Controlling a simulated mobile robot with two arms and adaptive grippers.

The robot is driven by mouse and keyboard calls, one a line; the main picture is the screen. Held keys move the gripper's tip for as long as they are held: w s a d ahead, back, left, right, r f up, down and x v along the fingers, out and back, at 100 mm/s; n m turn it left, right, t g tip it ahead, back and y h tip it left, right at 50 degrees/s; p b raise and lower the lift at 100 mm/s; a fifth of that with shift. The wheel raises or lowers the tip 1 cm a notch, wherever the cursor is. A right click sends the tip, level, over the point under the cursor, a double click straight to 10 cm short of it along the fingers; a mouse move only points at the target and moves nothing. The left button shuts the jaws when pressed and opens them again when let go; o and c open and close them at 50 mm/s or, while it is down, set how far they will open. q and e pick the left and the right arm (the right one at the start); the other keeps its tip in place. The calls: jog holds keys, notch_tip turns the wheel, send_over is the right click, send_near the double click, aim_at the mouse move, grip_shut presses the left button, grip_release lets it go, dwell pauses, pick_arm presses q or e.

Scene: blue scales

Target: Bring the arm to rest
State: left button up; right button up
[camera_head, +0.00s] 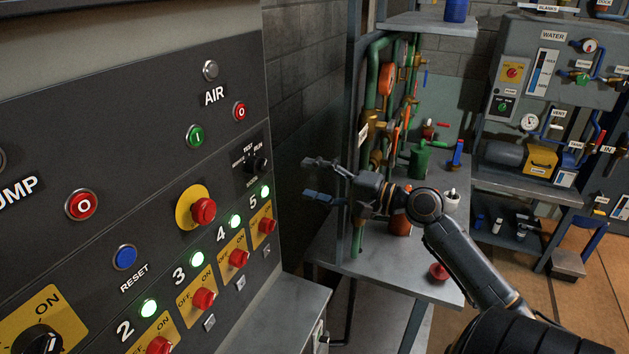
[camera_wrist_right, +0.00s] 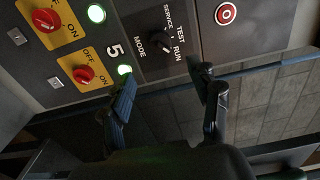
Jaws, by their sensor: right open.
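My right gripper (camera_head: 322,179) reaches in from the lower right in the head view. Its two fingers are spread apart with nothing between them. It hangs in the air to the right of the dark control panel (camera_head: 160,125). In the right wrist view, the open fingers (camera_wrist_right: 165,90) point toward the mode switch (camera_wrist_right: 156,41), between the TEST and RUN labels and the lit number 5 lamp. I cannot see contact with the panel. The mode switch also shows in the head view (camera_head: 256,164). My left gripper is not in view.
The panel carries red switches, such as number 5 (camera_head: 267,226), a red emergency button (camera_head: 204,210) and lit green lamps. A grey shelf (camera_head: 375,272) with pipes and valves stands behind my right arm. A water unit (camera_head: 560,60) stands at the far right. Tan floor shows at lower right.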

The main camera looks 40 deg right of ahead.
dwell(0.4)
jog(key=d+f+m+g+h+b, duration=0.1)
jog(key=d+f+h, duration=0.2)
jog(key=f, duration=0.9)
jog(key=d+f+g+h+b, duration=0.15)
jog(key=d+f, duration=0.25)
jog(key=f, duration=0.7)
jog(key=s+a+f+n+g+h+b, duration=0.15)
jog(key=s+f, duration=0.25)
jog(key=f, duration=0.9)
jog(key=s+f+g+h, duration=0.1)
jog(key=s+f+g, duration=0.2)
jog(key=f, duration=0.9)
jog(key=s+a+f+n+g+b, duration=0.1)
jog(key=s+a+f+n+g, duration=0.2)
jog(key=s+f, duration=0.55)
jog(key=s+a+f+n+g+b, duration=0.1)
jog(key=s+a+f+n+g, duration=0.15)
jog(key=s+a+f, duration=0.6)
jog(key=s+a+f+n+g+b, duration=0.1)
jog(key=s+a+f+n+g, duration=0.2)
jog(key=s+a+f+n, duration=0.6)
jog(key=s+a+f, duration=0.3)
jog(key=s+f, duration=0.2)
jog(key=s, duration=0.3)
jog(key=shift+a+f+n+b, duration=0.35)
jog(key=shift+f+n, duration=0.05)
